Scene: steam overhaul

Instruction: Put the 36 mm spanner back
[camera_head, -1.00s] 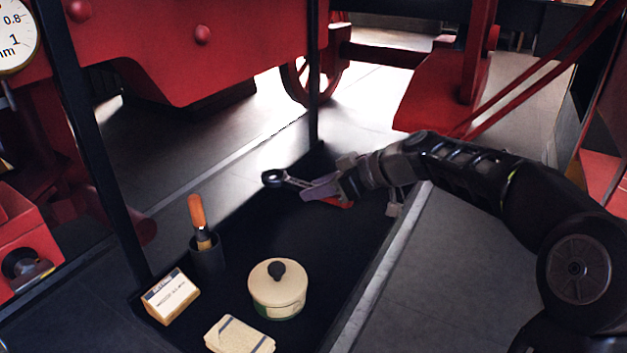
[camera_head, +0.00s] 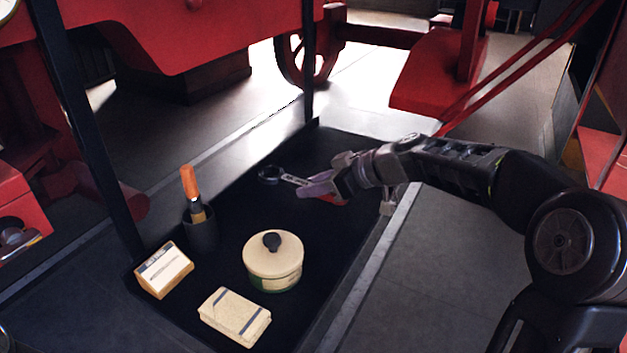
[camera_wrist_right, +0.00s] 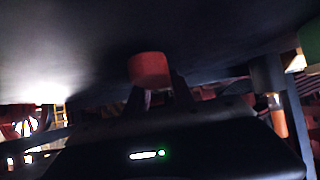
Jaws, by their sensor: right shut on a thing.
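The spanner (camera_head: 292,180) shows in the head view as a grey shank with a ring end at the left and a red part at the other side of the jaws. My right gripper (camera_head: 318,188) is shut on it, over the dark mat (camera_head: 345,160). Whether the spanner touches the mat I cannot tell. The size mark cannot be read. In the right wrist view a red end (camera_wrist_right: 150,68) shows at the fingers (camera_wrist_right: 155,97); the rest of the spanner is hidden there. My left gripper is not in view.
On the mat stand a cream tin (camera_head: 273,262) with a black knob, a dark pot (camera_head: 202,232) with an orange-handled brush, a labelled box (camera_head: 164,270) and a folded cloth (camera_head: 235,316). A dark post (camera_head: 309,70) rises at the mat's far edge. Bare mat lies around the gripper.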

